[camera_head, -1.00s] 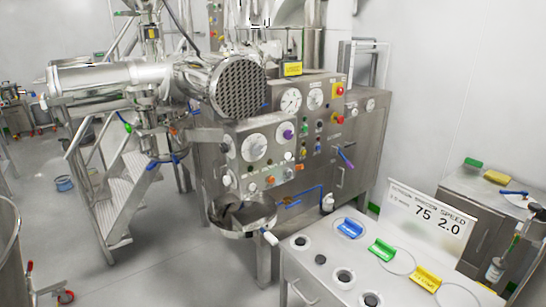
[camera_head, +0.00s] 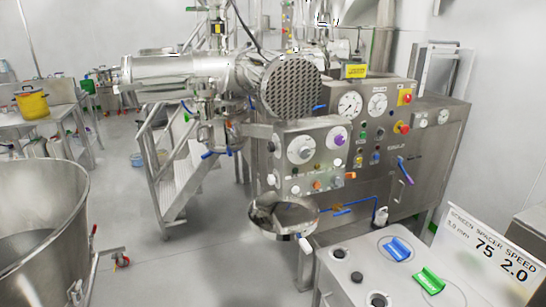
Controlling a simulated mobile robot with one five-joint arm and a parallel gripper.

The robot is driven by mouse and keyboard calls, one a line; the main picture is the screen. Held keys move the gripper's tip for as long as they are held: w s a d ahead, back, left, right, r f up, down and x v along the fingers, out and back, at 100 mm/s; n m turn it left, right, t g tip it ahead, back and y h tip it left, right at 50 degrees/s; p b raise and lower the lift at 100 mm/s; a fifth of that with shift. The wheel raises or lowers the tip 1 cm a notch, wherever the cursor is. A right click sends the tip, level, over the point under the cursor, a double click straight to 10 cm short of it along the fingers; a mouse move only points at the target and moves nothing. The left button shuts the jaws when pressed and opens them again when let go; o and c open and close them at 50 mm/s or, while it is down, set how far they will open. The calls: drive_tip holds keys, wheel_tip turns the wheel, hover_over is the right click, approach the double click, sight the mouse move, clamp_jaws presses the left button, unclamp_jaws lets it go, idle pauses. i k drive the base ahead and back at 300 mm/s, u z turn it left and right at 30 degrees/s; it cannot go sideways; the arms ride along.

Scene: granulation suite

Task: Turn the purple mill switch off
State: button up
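The purple switch (camera_head: 340,139) is a round knob at the upper right of the steel mill control panel (camera_head: 310,155). My gripper does not show in this view.
A steel bowl (camera_head: 256,211) sits below the panel. A large steel vessel (camera_head: 45,225) is at left. Clear floor lies between.

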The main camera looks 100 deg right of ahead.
sight(340, 140)
drive_tip(key=u, duration=0.75)
drive_tip(key=i, duration=0.75)
drive_tip(key=z, duration=2.15)
drive_tip(key=i, duration=0.1)
drive_tip(key=z, duration=2.55)
drive_tip(key=k, duration=0.9)
drive_tip(key=z, duration=0.15)
drive_tip(key=i, duration=0.9)
drive_tip(key=u, duration=0.05)
